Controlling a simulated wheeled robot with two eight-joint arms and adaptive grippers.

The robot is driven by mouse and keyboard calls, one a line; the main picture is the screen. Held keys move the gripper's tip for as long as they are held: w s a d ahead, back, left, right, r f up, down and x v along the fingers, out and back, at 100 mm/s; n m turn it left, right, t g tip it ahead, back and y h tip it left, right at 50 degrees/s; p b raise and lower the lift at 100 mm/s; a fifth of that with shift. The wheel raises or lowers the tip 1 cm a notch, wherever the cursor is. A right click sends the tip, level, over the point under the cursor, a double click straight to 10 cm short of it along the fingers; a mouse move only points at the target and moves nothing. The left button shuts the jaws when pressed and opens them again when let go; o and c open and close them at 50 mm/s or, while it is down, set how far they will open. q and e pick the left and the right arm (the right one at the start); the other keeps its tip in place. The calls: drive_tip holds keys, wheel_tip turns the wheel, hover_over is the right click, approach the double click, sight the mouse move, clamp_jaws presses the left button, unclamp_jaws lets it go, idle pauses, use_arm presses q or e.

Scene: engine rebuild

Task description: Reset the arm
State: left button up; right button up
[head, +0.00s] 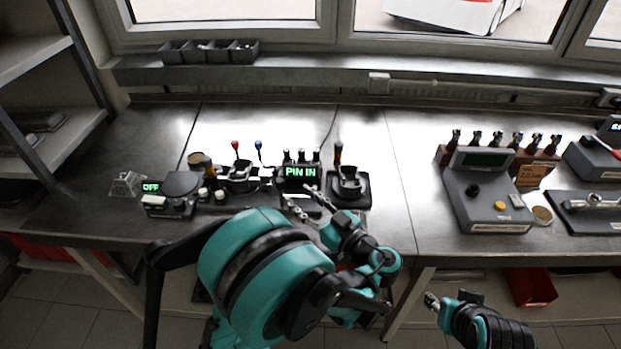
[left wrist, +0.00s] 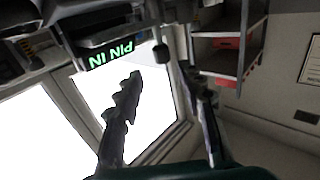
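My teal left arm reaches up from the bottom middle of the head view. Its gripper (head: 305,205) is over the bench's front edge, just in front of the station with the lit "PIN IN" display (head: 297,171). In the left wrist view the two fingers of the left gripper (left wrist: 165,105) stand apart with nothing between them. The "PIN IN" display also shows there, upside down (left wrist: 110,52). My right gripper (head: 433,301) is low at the right, in front of the bench and clear of it. Its fingers are too small to tell open from shut.
On the bench (head: 400,205) are a scale reading "OFF" (head: 170,193), a black holder (head: 348,186), a grey console (head: 487,198) and a wooden rack of tools (head: 540,165). A red bin (head: 533,287) sits below. Shelving (head: 45,125) stands at the left.

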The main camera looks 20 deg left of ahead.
use_arm(q)
drive_tip(key=a+m+h, duration=0.1)
drive_tip(key=s+a+f+m+g+h, duration=0.1)
drive_tip(key=a, duration=0.1)
drive_tip(key=s+a+f+m+g+h, duration=0.1)
drive_tip(key=a+m+h, duration=0.1)
drive_tip(key=shift+s+a+f, duration=0.15)
drive_tip(key=shift+a+f, duration=0.1)
drive_tip(key=s+m+h, duration=0.1)
drive_tip(key=s+f+g+h, duration=0.1)
drive_tip(key=s+a+f+m+h, duration=0.1)
drive_tip(key=shift+s+m, duration=0.3)
drive_tip(key=s+d+m+h, duration=0.5)
drive_tip(key=s+d+h, duration=0.1)
drive_tip(key=s+h, duration=0.2)
drive_tip(key=shift+s+f+t, duration=0.3)
drive_tip(key=shift+s, duration=0.25)
